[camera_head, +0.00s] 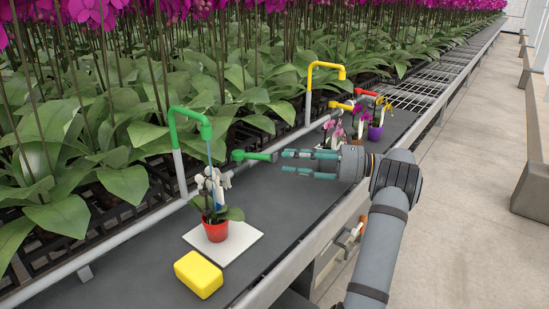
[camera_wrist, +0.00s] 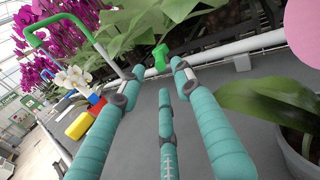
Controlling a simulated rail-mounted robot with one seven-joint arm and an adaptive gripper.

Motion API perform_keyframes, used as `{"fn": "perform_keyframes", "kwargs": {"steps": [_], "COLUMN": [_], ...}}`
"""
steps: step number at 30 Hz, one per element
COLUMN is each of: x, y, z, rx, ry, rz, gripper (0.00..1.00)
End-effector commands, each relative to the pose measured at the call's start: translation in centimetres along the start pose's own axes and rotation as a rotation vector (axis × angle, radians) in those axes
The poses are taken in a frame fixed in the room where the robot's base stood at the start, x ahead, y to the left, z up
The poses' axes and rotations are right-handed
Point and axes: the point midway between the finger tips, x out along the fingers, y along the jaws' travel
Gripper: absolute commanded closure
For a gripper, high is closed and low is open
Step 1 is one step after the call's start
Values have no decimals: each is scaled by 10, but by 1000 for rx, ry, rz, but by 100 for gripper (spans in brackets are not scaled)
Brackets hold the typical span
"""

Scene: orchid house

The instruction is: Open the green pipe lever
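The green pipe (camera_head: 190,117) rises from a pale post and bends over at the bed's edge; it also shows in the wrist view (camera_wrist: 60,22). The green lever (camera_head: 255,156) points right, toward my gripper; in the wrist view the lever (camera_wrist: 160,55) is just beyond the fingertips. My gripper (camera_head: 286,162) is open, its teal fingers spread and empty, a short gap from the lever's end. In the wrist view the gripper (camera_wrist: 158,76) shows three separated fingers. Below the pipe outlet, a white orchid stands in a red pot (camera_head: 215,230).
The red pot stands on a white tile (camera_head: 248,240). A yellow block (camera_head: 198,274) lies in front. A yellow pipe (camera_head: 328,66) and potted orchids, one in a purple pot (camera_head: 375,132), stand behind my gripper. A dark pot (camera_wrist: 300,155) is close at right. Dense orchids line the left.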

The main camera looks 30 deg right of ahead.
Motion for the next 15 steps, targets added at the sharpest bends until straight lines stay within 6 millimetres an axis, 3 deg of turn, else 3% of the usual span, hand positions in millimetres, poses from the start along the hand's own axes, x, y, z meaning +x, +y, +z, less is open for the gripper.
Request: {"fn": "perform_keyframes", "kwargs": {"steps": [5,15], "x": [-15,-16], "y": [0,0], "z": [0,1], "rx": [-1,-1], "ry": [0,-1], "rz": [2,1], "gripper": [67,70]}}
